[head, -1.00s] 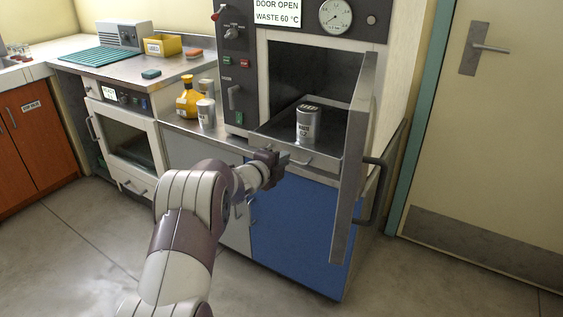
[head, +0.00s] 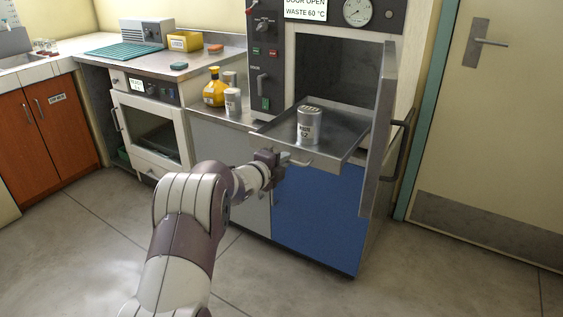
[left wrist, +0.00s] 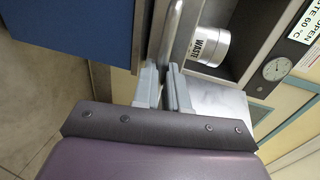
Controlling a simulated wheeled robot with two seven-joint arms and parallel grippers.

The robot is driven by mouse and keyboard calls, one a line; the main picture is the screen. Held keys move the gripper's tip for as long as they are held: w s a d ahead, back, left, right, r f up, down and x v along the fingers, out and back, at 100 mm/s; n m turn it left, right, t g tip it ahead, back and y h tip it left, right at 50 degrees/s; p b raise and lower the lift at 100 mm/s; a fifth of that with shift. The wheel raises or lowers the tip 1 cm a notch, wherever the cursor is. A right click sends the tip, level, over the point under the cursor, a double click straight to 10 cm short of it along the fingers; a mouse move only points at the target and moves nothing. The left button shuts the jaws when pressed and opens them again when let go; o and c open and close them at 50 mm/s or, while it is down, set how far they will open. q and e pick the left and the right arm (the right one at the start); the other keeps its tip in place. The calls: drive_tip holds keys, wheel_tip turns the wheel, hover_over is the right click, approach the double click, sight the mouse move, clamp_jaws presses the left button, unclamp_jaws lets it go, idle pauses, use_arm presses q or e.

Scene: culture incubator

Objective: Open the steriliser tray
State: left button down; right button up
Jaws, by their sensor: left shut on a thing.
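The steriliser tray (head: 345,128) is a shallow metal tray that sticks well out of the open steriliser chamber (head: 335,68). A metal waste can (head: 310,126) stands upright on it. My left gripper (head: 282,160) is at the tray's front, shut on the tray handle (head: 300,162). In the left wrist view the two grey fingers (left wrist: 163,88) close around the handle bar (left wrist: 171,35), with the waste can (left wrist: 208,46) just beyond. My right gripper is in neither view.
The steriliser door (head: 378,130) stands open at the tray's right. A yellow bottle (head: 214,88) and a small can (head: 233,101) stand on the counter to the left. The floor (head: 270,285) in front of the blue cabinet (head: 318,215) is clear.

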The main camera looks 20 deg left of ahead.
use_arm(q)
drive_tip(key=c, duration=1.4)
unclamp_jaws()
drive_tip(key=shift+c, duration=0.2)
drive_tip(key=p+v, duration=0.2)
drive_tip(key=v, duration=1)
drive_tip(key=shift+s, duration=0.35)
